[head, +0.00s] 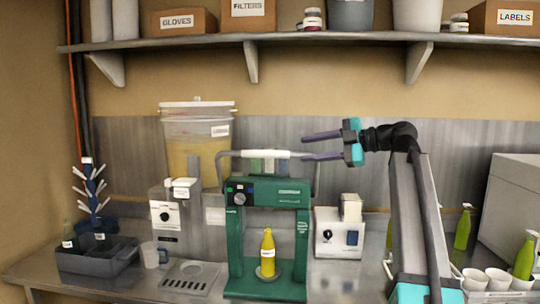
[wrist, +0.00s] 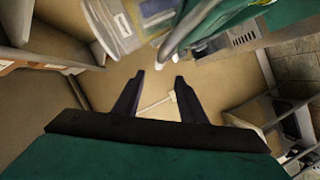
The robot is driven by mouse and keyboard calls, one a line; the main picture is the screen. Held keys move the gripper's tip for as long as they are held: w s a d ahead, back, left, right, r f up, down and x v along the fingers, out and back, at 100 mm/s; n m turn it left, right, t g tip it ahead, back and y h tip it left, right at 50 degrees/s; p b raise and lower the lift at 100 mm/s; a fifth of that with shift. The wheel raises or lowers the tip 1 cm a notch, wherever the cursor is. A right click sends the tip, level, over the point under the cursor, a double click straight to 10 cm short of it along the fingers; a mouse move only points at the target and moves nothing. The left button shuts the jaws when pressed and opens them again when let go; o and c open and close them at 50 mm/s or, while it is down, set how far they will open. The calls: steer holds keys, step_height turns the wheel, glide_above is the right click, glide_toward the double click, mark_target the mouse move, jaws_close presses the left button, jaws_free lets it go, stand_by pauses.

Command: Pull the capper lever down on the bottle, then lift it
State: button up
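The green capper (head: 239,240) stands on the counter in the head view. Its lever is up, a grey bar with a pale grip (head: 265,154) running across above the capper's head. A yellow bottle (head: 267,255) stands upright on the capper's base, below the head. My gripper (head: 305,146) is open and empty, reaching in from the right, with its fingers pointing left near the right end of the lever. I cannot tell whether the lower finger touches it. In the wrist view my open gripper (wrist: 156,78) shows nothing held. The capper (wrist: 225,22) shows there at upper right.
A tap machine (head: 165,215) and a lidded bucket (head: 197,135) stand left of the capper. A small white machine (head: 338,240) is close on its right. White cups (head: 475,279) and green bottles (head: 524,258) are farther right. A loaded shelf (head: 330,36) runs above.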

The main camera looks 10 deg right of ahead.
mark_target(280, 153)
steer(key=p+x, duration=0.3)
steer(key=x, duration=1)
steer(key=shift+a, duration=0.1)
jaws_close()
